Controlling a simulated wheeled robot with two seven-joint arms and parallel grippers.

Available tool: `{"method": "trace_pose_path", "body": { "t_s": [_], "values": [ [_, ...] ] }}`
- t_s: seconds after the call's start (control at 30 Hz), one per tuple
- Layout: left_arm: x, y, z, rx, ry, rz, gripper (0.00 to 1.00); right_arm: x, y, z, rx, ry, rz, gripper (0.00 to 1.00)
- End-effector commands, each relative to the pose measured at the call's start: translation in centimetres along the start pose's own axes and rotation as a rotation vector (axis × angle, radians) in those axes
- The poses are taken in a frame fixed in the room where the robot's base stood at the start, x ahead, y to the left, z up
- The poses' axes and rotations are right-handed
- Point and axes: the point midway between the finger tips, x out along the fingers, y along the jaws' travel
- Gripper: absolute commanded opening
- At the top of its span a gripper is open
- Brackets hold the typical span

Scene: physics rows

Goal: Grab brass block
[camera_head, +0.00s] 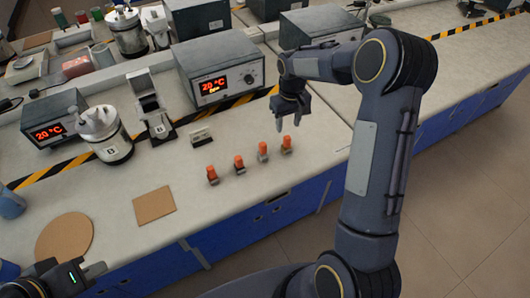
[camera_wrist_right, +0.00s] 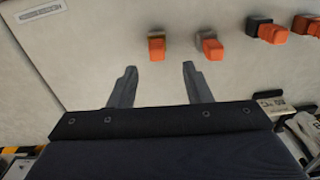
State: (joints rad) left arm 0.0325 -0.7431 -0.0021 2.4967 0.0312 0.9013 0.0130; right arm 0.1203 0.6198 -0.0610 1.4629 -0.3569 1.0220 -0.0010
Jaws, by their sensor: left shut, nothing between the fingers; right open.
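Several small blocks with orange tops stand in a row on the bench. The brass block (camera_wrist_right: 156,34) has a brass-coloured base and is leftmost in the right wrist view; it appears to be the rightmost of the row in the head view (camera_head: 286,145). A grey-based block (camera_wrist_right: 208,47) stands beside it. My right gripper (camera_head: 289,122) is open, pointing down above the bench behind the brass block. Its fingers (camera_wrist_right: 158,85) are apart and empty, with the block beyond the tips. My left gripper (camera_head: 98,270) is shut and empty at the lower left.
Two more orange-topped blocks (camera_head: 239,164) (camera_head: 212,176) continue the row to the left. A small label card (camera_head: 201,137), a heater box (camera_head: 218,75) and a white container (camera_head: 105,135) stand behind. A square brown mat (camera_head: 154,205) lies left. The bench's front edge is near the row.

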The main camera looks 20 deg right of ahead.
Motion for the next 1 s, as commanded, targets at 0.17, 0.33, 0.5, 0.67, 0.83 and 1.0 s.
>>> {"method": "trace_pose_path", "body": {
  "t_s": [0.17,0.33,0.5,0.67,0.83,1.0],
  "values": [
    [-0.2,0.1,-0.1,0.000,0.000,0.000,0.00,1.8,0.2,-0.3,-0.002,-0.011,0.007,0.45],
    [-0.7,0.3,-0.4,0.000,0.000,0.000,0.00,3.6,0.3,-0.2,-0.003,-0.011,0.006,0.45],
    [-1.7,0.8,-0.9,0.000,0.000,0.000,0.00,5.9,1.0,0.1,-0.001,-0.013,0.005,0.45],
    [-1.9,0.9,-1.0,0.000,0.000,0.000,0.00,7.9,1.0,0.0,-0.004,-0.009,0.006,0.45],
    [-1.9,0.9,-1.0,0.000,0.000,0.000,0.00,8.4,1.0,-0.1,-0.003,-0.007,0.006,0.45],
    [-1.9,0.9,-0.9,0.000,0.000,0.000,0.00,8.4,1.0,-0.1,-0.003,-0.007,0.006,0.37]
  ]
}}
